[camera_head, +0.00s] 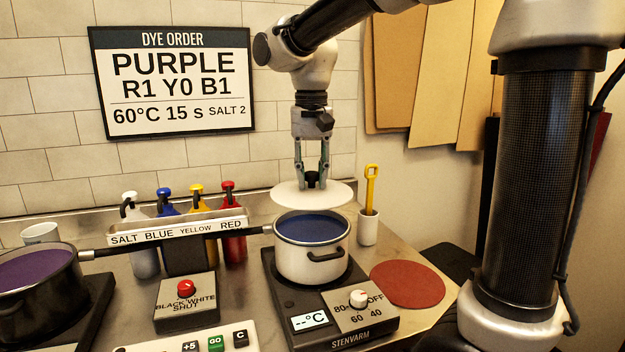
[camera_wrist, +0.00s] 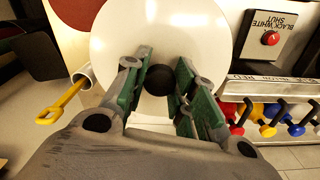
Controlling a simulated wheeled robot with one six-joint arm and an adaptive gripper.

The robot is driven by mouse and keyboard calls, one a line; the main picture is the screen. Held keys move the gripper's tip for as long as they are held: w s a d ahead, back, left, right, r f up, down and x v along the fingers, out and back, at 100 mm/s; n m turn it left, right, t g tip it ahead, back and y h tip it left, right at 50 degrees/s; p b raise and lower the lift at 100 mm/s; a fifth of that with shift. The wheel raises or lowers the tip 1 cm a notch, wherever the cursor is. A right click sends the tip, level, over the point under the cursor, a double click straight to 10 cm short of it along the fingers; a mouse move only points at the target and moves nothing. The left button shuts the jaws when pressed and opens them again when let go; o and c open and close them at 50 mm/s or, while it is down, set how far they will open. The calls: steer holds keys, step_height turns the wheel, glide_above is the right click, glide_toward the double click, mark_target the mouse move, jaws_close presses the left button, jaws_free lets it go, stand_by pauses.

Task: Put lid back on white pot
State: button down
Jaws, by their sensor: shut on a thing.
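The white pot (camera_head: 296,264) stands on the right hot plate, open, with dark blue liquid (camera_head: 310,226) inside. My gripper (camera_head: 312,184) is shut on the dark knob of the white round lid (camera_head: 290,197). It holds the lid level, above and behind the pot, apart from the rim. In the wrist view the lid (camera_wrist: 210,28) fills the top middle, with its knob (camera_wrist: 160,80) between my green finger pads. The pot is hidden in the wrist view, which the lid largely blocks.
A red round mat (camera_head: 408,284) lies right of the hot plate (camera_head: 335,322). A cup with a yellow scoop (camera_head: 369,222) stands right of the lid. A labelled rack (camera_head: 180,228) with several dye bottles and a black pot (camera_head: 40,290) with purple liquid are at left.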

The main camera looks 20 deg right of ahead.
steer(key=shift+f, duration=3.05)
steer(key=shift+f, duration=0.15)
steer(key=c, duration=1.1)
jaws_free()
steer(key=shift+o, duration=0.3)
steer(key=o, duration=0.4)
steer(key=shift+o, duration=0.2)
steer(key=shift+r, duration=3.5)
